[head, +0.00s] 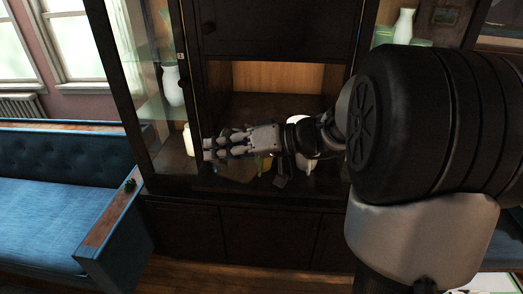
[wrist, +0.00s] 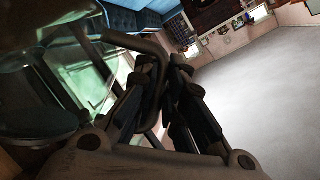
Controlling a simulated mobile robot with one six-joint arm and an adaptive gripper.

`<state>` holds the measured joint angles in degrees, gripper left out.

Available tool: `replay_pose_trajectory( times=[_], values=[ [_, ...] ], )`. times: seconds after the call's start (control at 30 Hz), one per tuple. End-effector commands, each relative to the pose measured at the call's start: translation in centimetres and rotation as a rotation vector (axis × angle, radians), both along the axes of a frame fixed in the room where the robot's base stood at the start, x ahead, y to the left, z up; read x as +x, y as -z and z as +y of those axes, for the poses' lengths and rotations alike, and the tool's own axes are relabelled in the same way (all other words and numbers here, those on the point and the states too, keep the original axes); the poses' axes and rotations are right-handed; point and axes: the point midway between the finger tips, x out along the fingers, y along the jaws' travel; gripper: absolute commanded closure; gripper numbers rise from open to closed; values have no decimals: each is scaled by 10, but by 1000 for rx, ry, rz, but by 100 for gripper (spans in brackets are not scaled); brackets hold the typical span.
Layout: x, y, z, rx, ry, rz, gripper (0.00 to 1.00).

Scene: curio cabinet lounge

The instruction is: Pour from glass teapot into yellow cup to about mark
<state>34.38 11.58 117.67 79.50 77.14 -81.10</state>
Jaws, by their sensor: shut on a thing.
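My gripper (head: 212,148) reaches across the front of the cabinet's open niche, pointing left. In the wrist view its fingers (wrist: 165,78) are closed around the grey, bent handle (wrist: 125,40) of the glass teapot. The teapot's clear, greenish body (wrist: 75,65) fills the left of that view; its liquid level cannot be made out. In the head view the teapot is mostly hidden by my gripper. A small patch of yellow (head: 264,165), likely the yellow cup, shows just below my gripper, largely covered by it. The mark on the cup cannot be seen.
A white vessel (head: 304,163) stands partly behind my wrist, to the right. The dark cabinet (head: 225,200) surrounds the niche, and a glass door (head: 133,75) is at its left. White vases stand on both sides. A blue sofa (head: 50,180) is at the left.

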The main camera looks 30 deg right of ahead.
Motion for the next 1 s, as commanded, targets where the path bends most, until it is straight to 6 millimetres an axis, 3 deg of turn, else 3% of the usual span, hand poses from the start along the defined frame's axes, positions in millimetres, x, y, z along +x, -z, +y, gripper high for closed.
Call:
replay_pose_trajectory(
  times=[0.33,0.8,1.0],
  values=[
    [0,0,0,-4,-1,-7,100],
    [-12,46,17,-157,-1,-119,100],
    [-14,47,19,-181,0,-136,100]
  ],
)
